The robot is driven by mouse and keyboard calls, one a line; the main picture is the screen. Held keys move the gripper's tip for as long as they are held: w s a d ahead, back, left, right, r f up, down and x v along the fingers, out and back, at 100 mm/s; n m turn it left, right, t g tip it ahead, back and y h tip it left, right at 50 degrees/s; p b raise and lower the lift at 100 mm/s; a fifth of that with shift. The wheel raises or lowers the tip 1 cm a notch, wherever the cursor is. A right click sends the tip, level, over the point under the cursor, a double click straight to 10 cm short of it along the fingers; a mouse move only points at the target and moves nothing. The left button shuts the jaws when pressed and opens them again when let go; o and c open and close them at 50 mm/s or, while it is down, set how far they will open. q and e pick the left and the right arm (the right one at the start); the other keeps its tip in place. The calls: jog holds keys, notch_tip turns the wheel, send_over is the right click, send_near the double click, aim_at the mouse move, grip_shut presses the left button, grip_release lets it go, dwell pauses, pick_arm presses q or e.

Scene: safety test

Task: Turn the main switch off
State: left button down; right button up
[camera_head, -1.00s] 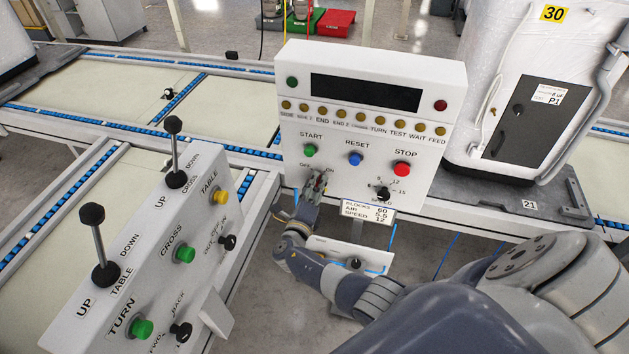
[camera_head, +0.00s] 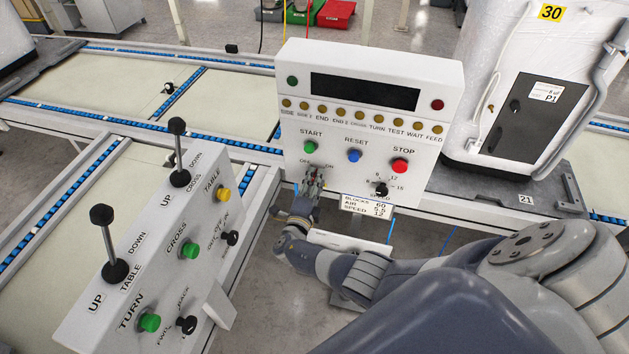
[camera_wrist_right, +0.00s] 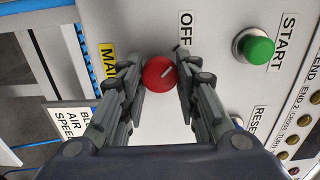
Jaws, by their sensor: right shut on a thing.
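The main switch is a red round knob (camera_wrist_right: 158,74) with a white mark. In the right wrist view it sits between the fingertips of my right gripper (camera_wrist_right: 161,76), which is shut on it. The white mark points up and right in that view. A yellow label reading "MAI..." is beside the knob, and "OFF" is printed above it. In the head view my right gripper (camera_head: 313,183) is at the lower left of the white control panel (camera_head: 440,130), below "OFF" and "ON", and hides the knob. My left gripper is not in view.
The green START button (camera_head: 310,147), blue RESET button (camera_head: 354,155) and red STOP button (camera_head: 400,165) are close above and right of the gripper. A black speed knob (camera_head: 381,190) is to its right. A second console (camera_head: 160,240) with levers stands at left.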

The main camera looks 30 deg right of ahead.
jog(key=o, duration=1.1)
jog(key=shift+c, duration=0.2)
jog(key=shift+s+a, duration=0.1)
jog(key=v, duration=1.1)
jog(key=shift+s+a, duration=0.3)
jog(key=shift+f, duration=0.15)
